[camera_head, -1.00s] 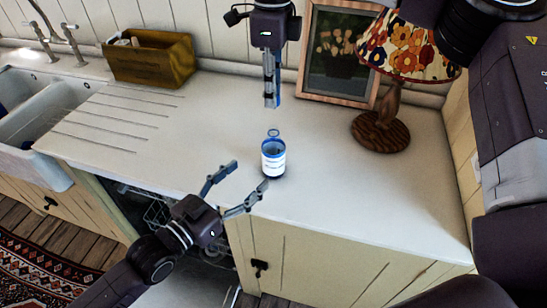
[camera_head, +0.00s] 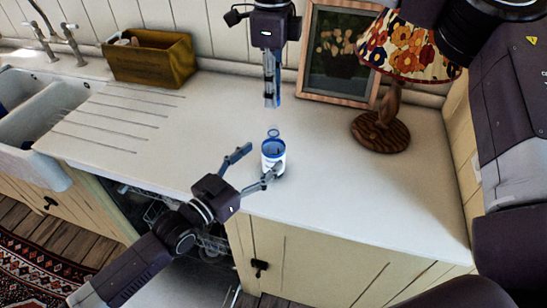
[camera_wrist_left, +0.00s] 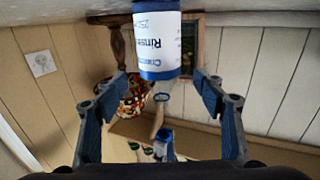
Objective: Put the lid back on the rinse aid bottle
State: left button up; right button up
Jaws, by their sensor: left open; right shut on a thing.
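The rinse aid bottle (camera_head: 273,163), white-labelled with a blue rim, stands upright on the counter near its front edge. A small blue ring (camera_head: 273,133) shows just above its top. My left gripper (camera_head: 259,160) is open at the bottle's front left, with one fingertip in front of it.
A table lamp (camera_head: 381,132) and a framed picture (camera_head: 338,55) stand at the back right. A wooden box (camera_head: 150,60) and the sink (camera_head: 45,115) are at the left. The counter (camera_head: 340,195) right of the bottle is clear.

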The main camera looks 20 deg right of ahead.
aim_at(266, 154)
pick_arm(q)
jog(key=x, duration=0.5)
jog(key=shift+w+d, duration=0.2)
jog(key=shift+d, duration=0.05)
grip_shut()
pick_arm(e)
jog(key=shift+f, duration=2.45)
